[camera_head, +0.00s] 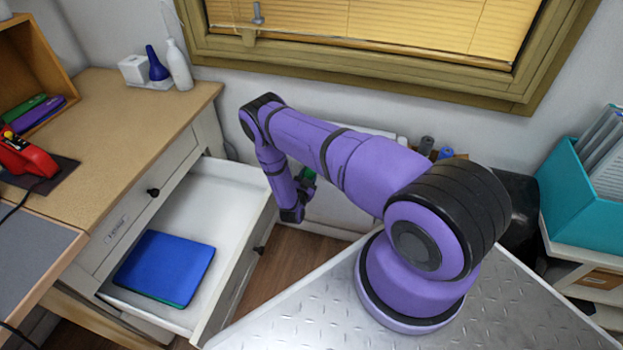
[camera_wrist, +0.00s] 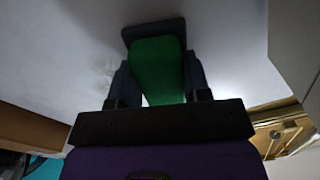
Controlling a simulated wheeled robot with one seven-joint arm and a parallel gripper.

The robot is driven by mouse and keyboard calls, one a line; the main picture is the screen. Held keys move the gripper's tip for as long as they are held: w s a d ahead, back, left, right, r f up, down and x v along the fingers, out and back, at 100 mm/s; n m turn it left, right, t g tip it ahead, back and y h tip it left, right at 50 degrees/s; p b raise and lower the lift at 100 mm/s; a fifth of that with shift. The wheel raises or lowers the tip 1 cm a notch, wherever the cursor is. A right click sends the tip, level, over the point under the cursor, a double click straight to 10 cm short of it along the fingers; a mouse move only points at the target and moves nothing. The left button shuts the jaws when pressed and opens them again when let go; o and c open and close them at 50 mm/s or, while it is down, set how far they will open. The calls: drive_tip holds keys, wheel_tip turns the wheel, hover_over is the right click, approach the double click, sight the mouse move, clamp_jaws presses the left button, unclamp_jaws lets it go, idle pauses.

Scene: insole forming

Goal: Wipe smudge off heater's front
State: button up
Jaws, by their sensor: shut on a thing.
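The heater (camera_head: 335,208) is the white panel under the window, mostly hidden behind my arm in the head view. Its white front (camera_wrist: 60,70) fills much of the wrist view. A faint greyish smudge (camera_wrist: 104,72) shows on it, left of my gripper. My gripper (camera_wrist: 158,72) is shut on a green block with a dark end (camera_wrist: 157,55), one finger on each side. In the head view, my gripper (camera_head: 304,186) is low by the heater, and only a little green shows. I cannot tell whether the dark end touches the heater.
An open white drawer (camera_head: 235,205) with a blue folder (camera_head: 165,267) juts out left of my gripper. The wooden desk (camera_head: 115,130) is above it. Small dark and blue items (camera_head: 427,146) stand by the heater's top right. A teal file box (camera_head: 580,195) is at the right.

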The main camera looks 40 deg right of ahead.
drive_tip(key=shift+w+a+r, duration=0.1)
drive_tip(key=shift+w+r, duration=0.15)
drive_tip(key=shift+r, duration=0.5)
drive_tip(key=shift+s+r, duration=0.1)
drive_tip(key=shift+r, duration=0.1)
drive_tip(key=shift+s+d, duration=0.55)
drive_tip(key=shift+s, duration=0.25)
drive_tip(key=shift+s+d, duration=0.55)
drive_tip(key=shift+s, duration=0.2)
drive_tip(key=s+d, duration=0.4)
drive_tip(key=s, duration=0.1)
drive_tip(key=shift+s+d, duration=0.25)
drive_tip(key=shift+s, duration=0.1)
drive_tip(key=shift+s+d, duration=1.2)
drive_tip(key=shift+s, duration=0.1)
drive_tip(key=v, duration=0.6)
